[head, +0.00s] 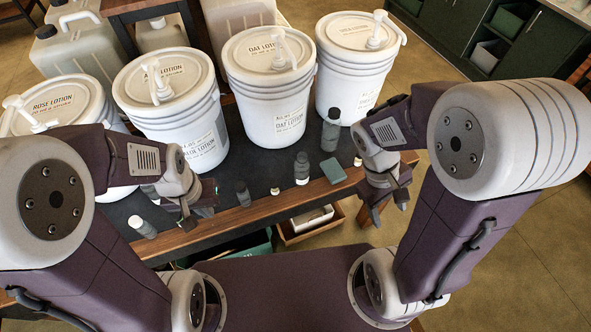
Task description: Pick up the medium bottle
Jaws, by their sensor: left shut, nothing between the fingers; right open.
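Several small bottles stand along the dark bench top. My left gripper (195,214) is shut and empty, left of the shorter dark bottle. My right gripper (387,204) is open and empty, right of the medium bottle and apart from it.
Several white pump buckets (268,90) stand in a row behind the bottles. Small white caps (275,191) lie near the wooden front edge (250,215). A wooden crate (306,228) is below the bench.

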